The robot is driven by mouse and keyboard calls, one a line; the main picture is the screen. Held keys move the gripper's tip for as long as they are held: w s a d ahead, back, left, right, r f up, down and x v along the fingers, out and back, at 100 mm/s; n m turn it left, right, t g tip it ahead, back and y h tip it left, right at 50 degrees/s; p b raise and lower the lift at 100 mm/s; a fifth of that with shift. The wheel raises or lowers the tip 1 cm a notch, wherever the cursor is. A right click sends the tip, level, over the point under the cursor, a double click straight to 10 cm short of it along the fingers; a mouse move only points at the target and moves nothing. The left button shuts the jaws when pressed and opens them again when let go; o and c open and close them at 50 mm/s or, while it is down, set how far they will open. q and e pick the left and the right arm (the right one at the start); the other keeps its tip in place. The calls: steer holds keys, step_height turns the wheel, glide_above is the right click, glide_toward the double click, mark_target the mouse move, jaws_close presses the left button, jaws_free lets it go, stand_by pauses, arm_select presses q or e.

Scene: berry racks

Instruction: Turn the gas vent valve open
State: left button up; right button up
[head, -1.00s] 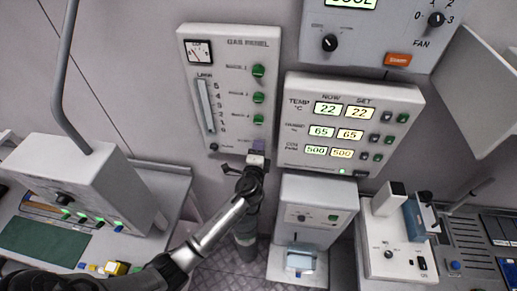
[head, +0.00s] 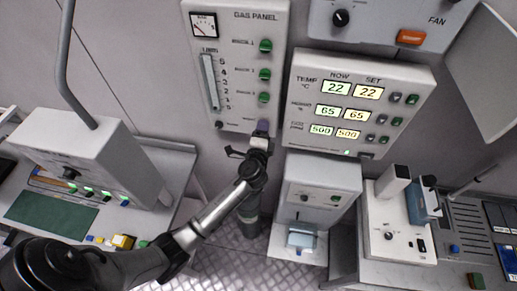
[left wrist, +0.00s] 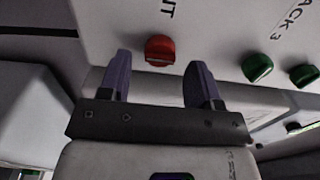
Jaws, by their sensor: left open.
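The gas panel (head: 235,62) is a pale wall box with a dial, a flow tube and a column of green knobs. In the left wrist view, a red knob (left wrist: 160,49) sits on the panel face beside lettering ending in "NT". Its pale slot runs roughly across the picture. My left gripper (left wrist: 160,66) is open, with one purple finger on each side of the red knob in that view. I cannot tell whether the fingers touch it. In the head view my left gripper (head: 263,128) is at the panel's lower right corner and hides the red knob. My right gripper is not seen.
Green knobs, one labelled "RACK 3" (left wrist: 257,67), lie to the right of the red one. The TEMP display box (head: 420,72) is close on the right of the gas panel. A grey unit (head: 335,172) stands below it. A box with a bent pole (head: 95,155) is at left.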

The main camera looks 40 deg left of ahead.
arm_select(q)
steer(key=b+v, duration=0.2)
steer(key=v, duration=1)
stand_by(0.3)
